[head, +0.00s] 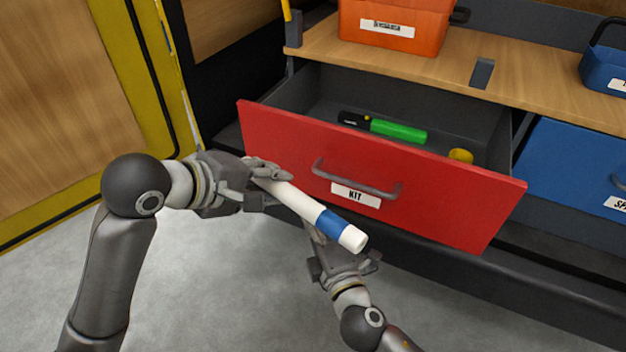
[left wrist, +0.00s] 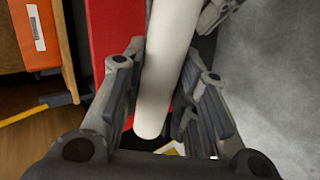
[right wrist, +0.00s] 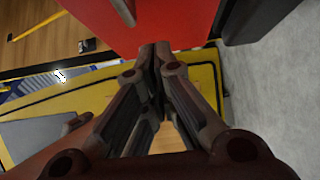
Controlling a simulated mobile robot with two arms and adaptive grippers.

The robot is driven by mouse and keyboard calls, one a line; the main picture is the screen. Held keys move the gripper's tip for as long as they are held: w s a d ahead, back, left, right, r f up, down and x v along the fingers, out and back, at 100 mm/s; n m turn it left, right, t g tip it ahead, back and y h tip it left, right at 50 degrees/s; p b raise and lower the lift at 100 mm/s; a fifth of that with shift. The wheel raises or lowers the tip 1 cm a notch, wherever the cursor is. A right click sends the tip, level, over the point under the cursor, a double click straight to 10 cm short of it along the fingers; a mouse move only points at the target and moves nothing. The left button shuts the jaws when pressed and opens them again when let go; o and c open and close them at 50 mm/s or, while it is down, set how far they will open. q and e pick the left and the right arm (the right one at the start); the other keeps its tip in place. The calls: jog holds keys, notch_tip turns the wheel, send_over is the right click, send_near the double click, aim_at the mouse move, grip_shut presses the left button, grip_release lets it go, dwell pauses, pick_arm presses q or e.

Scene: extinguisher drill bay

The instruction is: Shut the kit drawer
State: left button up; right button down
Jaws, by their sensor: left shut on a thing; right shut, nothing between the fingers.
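The kit drawer (head: 285,140) is pulled open, with a red front, a grey bar handle (head: 352,184) and a "KIT" label (head: 356,195). The red front also shows in the right wrist view (right wrist: 165,22). My left gripper (head: 266,174) is shut on a white tube with a blue band (head: 300,206), held slantwise in front of the drawer's left and middle part. The tube fills the middle of the left wrist view (left wrist: 168,65). My right gripper (head: 317,238) is shut and empty, below the handle near the front's lower edge, partly hidden by the tube. Contact with the drawer cannot be told.
Inside the drawer lie a green and black cylinder (head: 398,131) and a yellow item (head: 460,156). An orange box (head: 385,28) and a blue bin (head: 605,72) stand on the wooden top (head: 420,66). A blue drawer (head: 572,165) is at right. Grey floor is clear in front.

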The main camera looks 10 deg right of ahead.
pick_arm(q)
jog(key=shift+r, duration=0.25)
jog(key=shift+r+p, duration=0.1)
jog(key=shift+p, duration=0.2)
pick_arm(e)
jog(key=shift+w+d, duration=0.15)
jog(key=shift+w, duration=1.65)
jog(key=shift+w+d, duration=0.15)
jog(key=shift+w, duration=1.65)
jog(key=shift+w+d, duration=0.15)
jog(key=shift+w, duration=1.65)
